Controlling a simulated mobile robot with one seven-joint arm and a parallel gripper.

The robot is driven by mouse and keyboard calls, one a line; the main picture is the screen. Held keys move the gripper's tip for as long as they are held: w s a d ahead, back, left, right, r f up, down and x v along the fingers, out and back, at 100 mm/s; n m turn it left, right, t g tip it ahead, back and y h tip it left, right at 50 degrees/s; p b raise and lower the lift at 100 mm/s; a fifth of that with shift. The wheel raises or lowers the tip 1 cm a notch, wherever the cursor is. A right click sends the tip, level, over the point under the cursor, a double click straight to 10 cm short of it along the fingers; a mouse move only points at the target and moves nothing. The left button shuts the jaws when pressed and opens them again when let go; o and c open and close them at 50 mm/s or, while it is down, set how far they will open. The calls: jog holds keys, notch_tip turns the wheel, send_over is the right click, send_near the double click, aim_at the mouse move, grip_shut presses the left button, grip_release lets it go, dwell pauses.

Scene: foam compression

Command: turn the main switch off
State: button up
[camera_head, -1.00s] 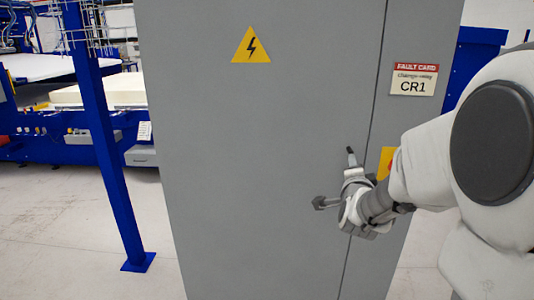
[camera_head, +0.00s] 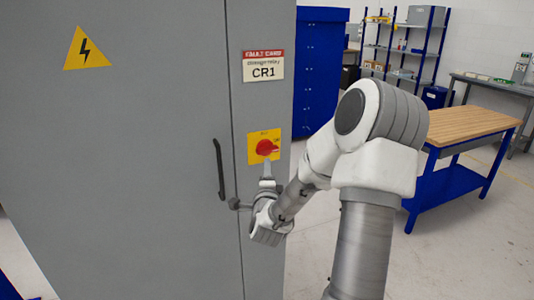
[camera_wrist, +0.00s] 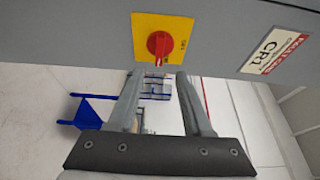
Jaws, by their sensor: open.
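The main switch is a red rotary knob (camera_head: 266,147) on a yellow plate (camera_head: 255,158), mounted on the right part of the grey cabinet front (camera_head: 150,130). In the wrist view the red knob (camera_wrist: 159,44) sits on its yellow plate (camera_wrist: 178,22), just beyond my fingertips and roughly centred between them. My gripper (camera_head: 267,182) is just below the knob in the head view. In the wrist view my gripper (camera_wrist: 158,75) has its two fingers apart with nothing between them. I cannot tell whether the fingertips touch the plate.
A dark door handle (camera_head: 219,170) stands left of the switch, close to my wrist. A fault card (camera_head: 263,66) marked CR1 hangs above the switch. A wooden-topped blue workbench (camera_head: 470,125) and shelves (camera_head: 403,50) stand at right. Open floor lies between the cabinet and the bench.

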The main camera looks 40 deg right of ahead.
aim_at(267, 152)
jog(key=p+x, duration=0.1)
jog(key=x, duration=1)
jog(key=shift+w+d+p, duration=0.1)
jog(key=shift+w+p, duration=0.1)
jog(key=shift+p, duration=0.1)
grip_shut()
